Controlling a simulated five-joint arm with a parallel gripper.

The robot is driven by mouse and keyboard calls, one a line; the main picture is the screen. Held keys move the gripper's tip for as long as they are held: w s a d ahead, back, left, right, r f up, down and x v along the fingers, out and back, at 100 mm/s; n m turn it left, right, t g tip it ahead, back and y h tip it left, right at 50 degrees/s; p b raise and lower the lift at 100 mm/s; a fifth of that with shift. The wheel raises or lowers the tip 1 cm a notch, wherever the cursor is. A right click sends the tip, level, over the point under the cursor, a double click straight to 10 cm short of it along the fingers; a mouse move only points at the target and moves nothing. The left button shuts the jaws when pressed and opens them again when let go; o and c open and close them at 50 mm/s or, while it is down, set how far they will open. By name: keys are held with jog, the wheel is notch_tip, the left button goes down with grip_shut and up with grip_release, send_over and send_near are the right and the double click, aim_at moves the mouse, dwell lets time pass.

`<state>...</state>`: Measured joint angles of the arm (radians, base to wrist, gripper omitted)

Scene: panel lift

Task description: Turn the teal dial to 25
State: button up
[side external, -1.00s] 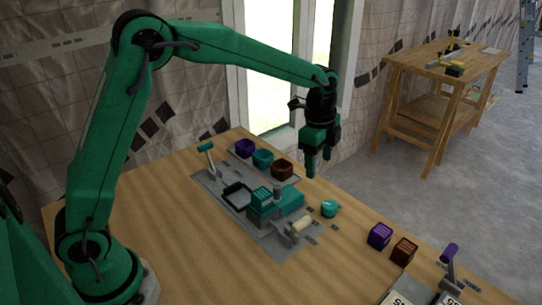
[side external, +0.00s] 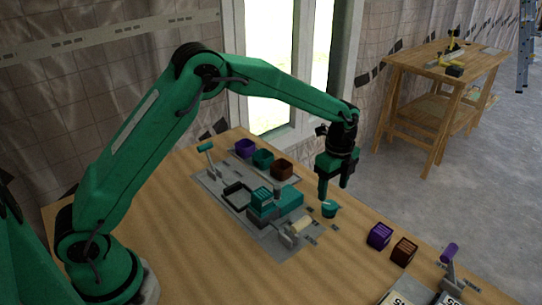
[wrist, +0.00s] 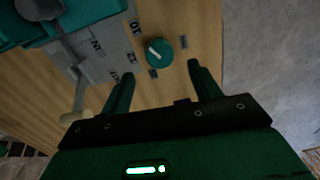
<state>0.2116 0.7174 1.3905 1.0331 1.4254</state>
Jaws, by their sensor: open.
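The teal dial (side external: 329,209) is a small round knob on the wooden table, right of the grey panel. In the wrist view the dial (wrist: 159,51) shows a white pointer mark on its top, with small printed labels around it, too blurred to read surely. My gripper (side external: 335,194) is above the dial in the side view. In the wrist view its two fingers (wrist: 162,75) are apart and empty, one on each side below the dial in the picture. It does not visibly touch the dial.
A grey panel (side external: 228,203) with levers and teal blocks lies left of the dial. Purple (side external: 379,235) and brown (side external: 403,250) blocks sit to the right, near a purple-handled lever (side external: 449,252). Purple, teal and brown cups (side external: 262,158) stand at the back edge.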

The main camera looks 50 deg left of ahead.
aim_at(330, 205)
jog(key=shift+f, duration=3.1)
jog(key=shift+c, duration=0.4)
jog(key=c, duration=0.9)
